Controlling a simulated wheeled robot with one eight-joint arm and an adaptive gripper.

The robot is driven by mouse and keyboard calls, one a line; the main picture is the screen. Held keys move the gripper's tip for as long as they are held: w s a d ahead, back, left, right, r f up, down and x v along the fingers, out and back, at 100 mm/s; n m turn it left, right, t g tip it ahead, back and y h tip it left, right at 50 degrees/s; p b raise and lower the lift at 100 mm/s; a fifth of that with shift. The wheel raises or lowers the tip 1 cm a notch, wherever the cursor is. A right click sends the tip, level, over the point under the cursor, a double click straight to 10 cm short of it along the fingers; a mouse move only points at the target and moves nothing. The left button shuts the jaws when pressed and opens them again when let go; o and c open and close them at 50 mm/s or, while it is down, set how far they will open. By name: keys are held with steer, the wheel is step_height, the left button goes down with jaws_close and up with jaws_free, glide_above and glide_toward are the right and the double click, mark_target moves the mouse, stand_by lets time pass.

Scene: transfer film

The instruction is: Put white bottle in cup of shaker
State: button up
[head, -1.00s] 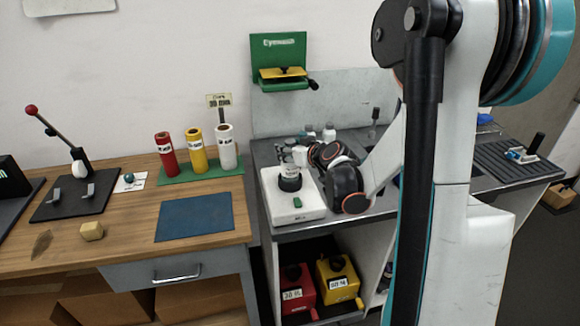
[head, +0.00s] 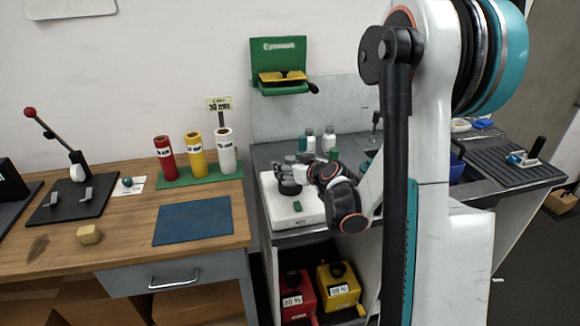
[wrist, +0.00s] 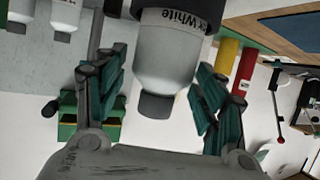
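The white bottle (wrist: 170,50), with a "White" label and a grey cap, is upside down in the wrist view. Its base end sits in a black cup (wrist: 208,18) at the top edge. My gripper (wrist: 160,75) has its teal fingers spread on either side of the bottle, with gaps showing on both sides. In the head view, my gripper (head: 300,172) is over the white shaker (head: 293,214), at the left end of the grey bench. It hides most of the bottle and cup there.
Other small white bottles (head: 328,139) stand behind the shaker. A blue bin (head: 457,168) and a dark ribbed tray (head: 520,160) are to the right. Red, yellow and white cylinders (head: 195,155) stand on the wooden table. Red (head: 297,294) and yellow (head: 339,287) containers sit below.

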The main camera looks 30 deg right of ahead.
steer(key=shift+r, duration=0.15)
steer(key=shift+s+r, duration=0.15)
steer(key=shift+s, duration=0.05)
steer(key=p+v, duration=0.2)
steer(key=v, duration=0.9)
steer(key=shift+s+p, duration=0.3)
steer(key=shift+p, duration=0.05)
steer(key=shift+r, duration=0.1)
stand_by(0.3)
